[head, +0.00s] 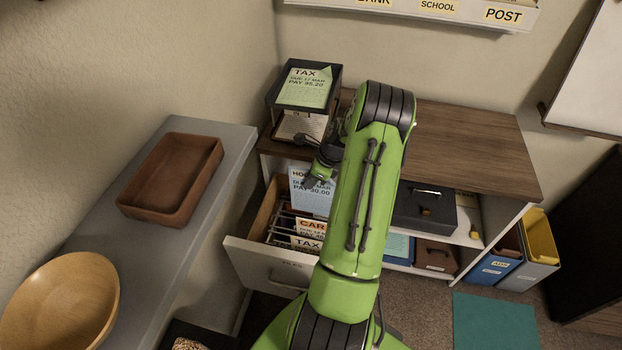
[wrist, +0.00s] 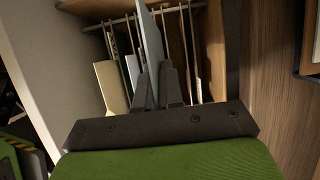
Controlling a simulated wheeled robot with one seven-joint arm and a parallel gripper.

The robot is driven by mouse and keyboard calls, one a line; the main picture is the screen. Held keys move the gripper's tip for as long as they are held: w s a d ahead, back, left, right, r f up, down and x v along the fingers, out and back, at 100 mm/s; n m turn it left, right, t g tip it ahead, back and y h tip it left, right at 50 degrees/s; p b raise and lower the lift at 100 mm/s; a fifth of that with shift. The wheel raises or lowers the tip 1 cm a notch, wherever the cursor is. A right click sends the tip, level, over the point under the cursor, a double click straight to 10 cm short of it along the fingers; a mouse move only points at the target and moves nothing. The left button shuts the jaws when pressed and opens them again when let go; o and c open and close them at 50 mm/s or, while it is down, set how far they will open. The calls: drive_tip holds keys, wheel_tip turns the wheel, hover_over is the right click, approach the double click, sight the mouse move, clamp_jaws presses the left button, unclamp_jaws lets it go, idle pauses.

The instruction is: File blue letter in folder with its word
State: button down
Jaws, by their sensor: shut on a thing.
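The blue letter (head: 309,199) hangs upright over the open file drawer (head: 266,262). Its top line starts "HO", with the rest hidden by my gripper, and a line below reads "PAY 30.00". My gripper (head: 314,180) is shut on its upper part. In the wrist view my gripper (wrist: 159,82) pinches the letter (wrist: 150,38), which shows nearly edge-on among the drawer's wire dividers. Folder labels "CAR" (head: 312,225) and "TAX" (head: 307,244) show in the drawer's front. Whether the letter's lower edge is inside a folder I cannot tell.
A black tray (head: 271,101) with a green TAX letter (head: 306,87) stands on the cabinet top (head: 465,150). A brown tray (head: 171,180) and wooden bowl (head: 60,302) sit on the grey side surface. My arm hides the drawer's right part.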

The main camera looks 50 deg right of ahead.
drive_tip(key=b, duration=0.2)
hover_over(312, 208)
drive_tip(key=shift+f, duration=2.15)
drive_tip(key=shift+w, duration=0.1)
drive_tip(key=shift+r+p, duration=0.1)
drive_tip(key=shift+p, duration=0.6)
drive_tip(key=shift+f+b, duration=3.2)
drive_tip(key=shift+f, duration=2.1)
drive_tip(key=c, duration=1.2)
unclamp_jaws()
